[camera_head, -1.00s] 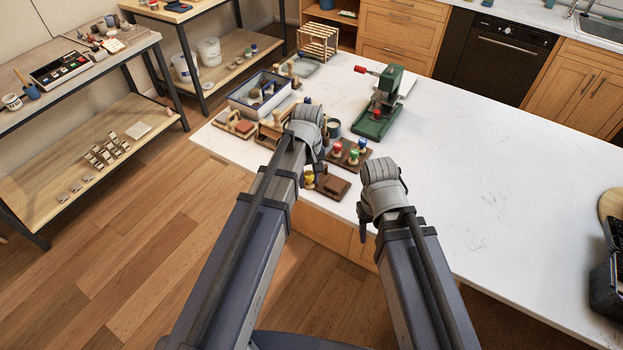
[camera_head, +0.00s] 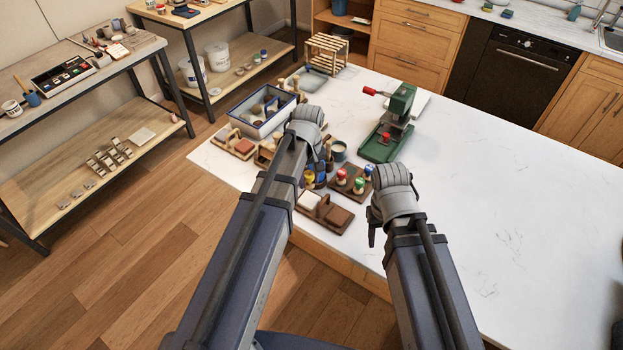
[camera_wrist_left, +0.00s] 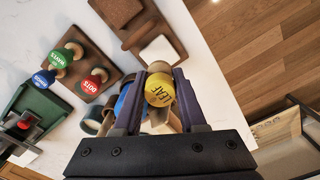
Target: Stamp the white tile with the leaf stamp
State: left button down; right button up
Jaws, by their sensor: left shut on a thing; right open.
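My left gripper (camera_wrist_left: 158,105) is shut on the yellow leaf stamp (camera_wrist_left: 160,89), whose round top reads LEAF. The stamp also shows as a yellow spot beside my left gripper in the head view (camera_head: 309,176). The white tile (camera_head: 309,201) lies on a brown wooden board (camera_head: 325,214) near the table's front edge, beside a brown block. In the left wrist view the white tile (camera_wrist_left: 160,50) is just beyond the stamp; the stamp's underside is hidden. My right gripper (camera_head: 373,230) is open, right of the board; its fingers are mostly hidden.
A rack (camera_head: 350,190) with red, green and blue stamps stands right of the board. A green press (camera_head: 390,145) is behind it. A blue-rimmed tray (camera_head: 262,108) and a wooden block set (camera_head: 235,143) are at left. The table's right side is clear.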

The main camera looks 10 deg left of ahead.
aim_at(309, 199)
pick_arm(q)
jog(key=shift+w, duration=0.25)
jog(key=shift+s, duration=0.2)
jog(key=shift+f+b, duration=0.15)
jog(key=shift+b, duration=0.2)
notch_tip(309, 199, down, 5)
jog(key=b, duration=0.5)
jog(key=shift+f, duration=0.15)
pick_arm(e)
notch_tip(309, 199, down, 6)
jog(key=shift+r, duration=0.15)
pick_arm(q)
jog(key=shift+f+b, duration=0.6)
jog(key=shift+b, duration=0.1)
pick_arm(e)
jog(key=shift+f, duration=0.6)
pick_arm(q)
jog(key=shift+r, duration=0.1)
pick_arm(e)
jog(key=shift+r, duration=0.15)
pick_arm(q)
notch_tip(309, 199, up, 6)
jog(key=p, duration=0.6)
pick_arm(e)
notch_tip(309, 199, up, 6)
jog(key=shift+f, duration=0.1)
